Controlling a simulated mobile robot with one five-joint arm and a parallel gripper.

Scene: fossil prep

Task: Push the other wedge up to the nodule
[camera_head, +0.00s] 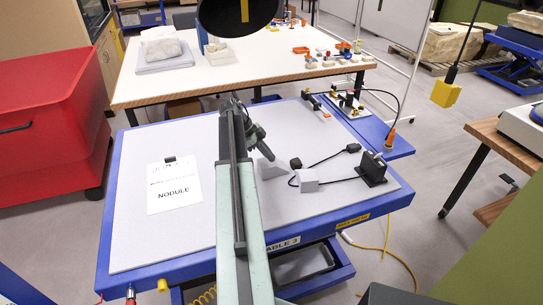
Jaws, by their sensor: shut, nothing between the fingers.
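My gripper (266,153) is at the end of my arm, low over the right half of the grey mat (240,250) and pointing down to the right. Its fingers look closed, with nothing seen between them. A pale grey wedge-like piece (271,169) lies just below the fingertips; I cannot tell whether they touch. A small whitish block (307,181), perhaps the other wedge, sits to its right. A small dark brown lump (295,163), perhaps the nodule, is just behind that block. My arm hides a strip of the mat's middle.
A black cord (325,160) runs near the block. A black stand (371,169) is at the right of the mat. A white sheet reading NODULE (174,187) lies on the left. A lamp head (238,15) hangs above. The mat's front right is clear.

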